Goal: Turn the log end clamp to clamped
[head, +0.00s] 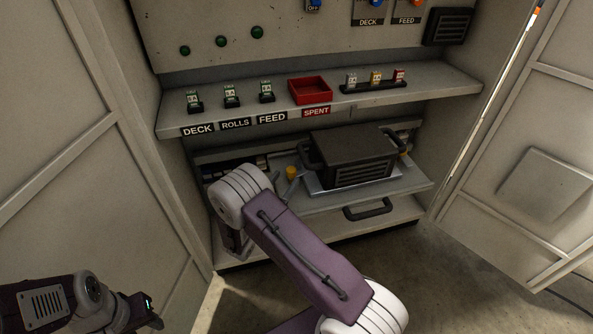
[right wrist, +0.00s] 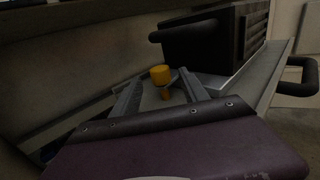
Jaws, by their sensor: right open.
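A yellow knob (head: 292,172), which looks like the clamp's handle, stands on the pull-out shelf left of the black box. It also shows in the right wrist view (right wrist: 160,75), with a smaller yellow part below it. My right gripper (right wrist: 163,92) is open, with its two grey fingers either side of the yellow knob's line. I cannot tell whether they touch it. In the head view my right arm's white joint and purple link hide most of that gripper. My left arm's end (head: 150,318) is at the bottom left; its fingers are not clear.
The black box (head: 352,158) with side handles sits on the grey shelf (head: 410,185), close right of the knob. Cabinet doors stand open on both sides. A shelf handle (head: 368,210) juts out in front.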

